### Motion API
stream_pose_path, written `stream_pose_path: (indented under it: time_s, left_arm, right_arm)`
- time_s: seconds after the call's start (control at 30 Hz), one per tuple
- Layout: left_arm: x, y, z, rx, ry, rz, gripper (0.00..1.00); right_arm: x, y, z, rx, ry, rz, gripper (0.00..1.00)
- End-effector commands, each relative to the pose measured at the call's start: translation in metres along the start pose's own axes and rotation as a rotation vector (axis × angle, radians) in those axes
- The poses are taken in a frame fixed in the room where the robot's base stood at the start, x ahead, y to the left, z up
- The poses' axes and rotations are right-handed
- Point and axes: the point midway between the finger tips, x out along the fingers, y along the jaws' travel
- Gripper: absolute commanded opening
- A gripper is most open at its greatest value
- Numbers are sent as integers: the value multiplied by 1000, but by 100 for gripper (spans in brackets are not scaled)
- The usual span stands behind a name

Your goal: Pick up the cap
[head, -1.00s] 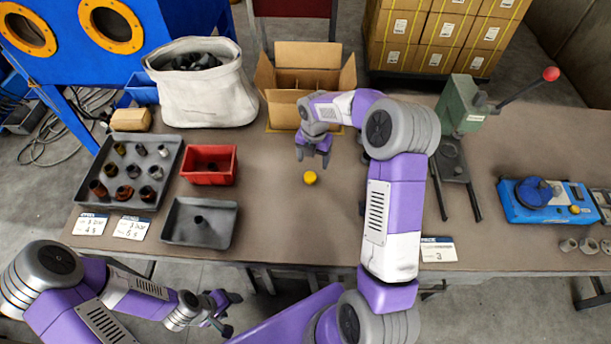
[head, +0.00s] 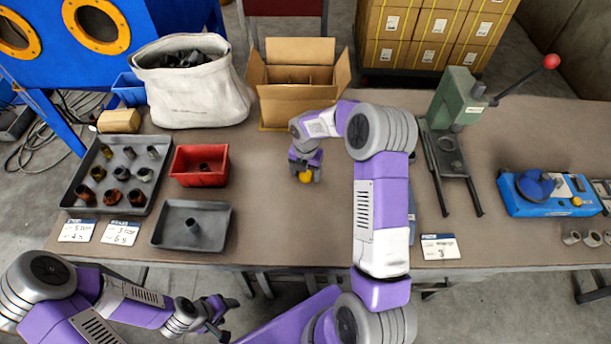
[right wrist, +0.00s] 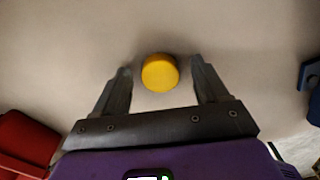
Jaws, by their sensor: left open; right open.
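The yellow cap (head: 305,177) lies on the brown table in the head view, at the fingertips of my right gripper (head: 304,172). In the right wrist view the round yellow cap (right wrist: 160,73) sits between the two open fingers of my right gripper (right wrist: 160,78), with a gap on each side. The fingers are not closed on it. My left gripper (head: 219,311) is open and empty, in front of the table's near edge at lower left.
A red bin (head: 200,181), a grey tray (head: 165,242) and a tray of metal parts (head: 147,201) stand to the left. An open cardboard box (head: 290,104) stands behind. A green press (head: 455,98) and a blue device (head: 520,205) are at right.

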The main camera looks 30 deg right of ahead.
Motion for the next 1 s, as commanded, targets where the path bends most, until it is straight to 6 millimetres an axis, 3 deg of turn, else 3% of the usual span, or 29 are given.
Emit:
stream_pose_path:
  time_s: [0.07,0.4,0.73,1.0]
  left_arm:
    - [0,0,0,0,0,0,59]
    - [0,0,0,0,0,0,59]
    - [-2,1,0,0,0,0,59]
    - [-16,6,1,0,0,0,59]
  right_arm:
    - [0,0,0,0,0,0,66]
    - [0,0,0,0,0,0,15]
    - [-6,0,0,0,0,0,15]
    - [-58,0,0,1,-3,2,15]
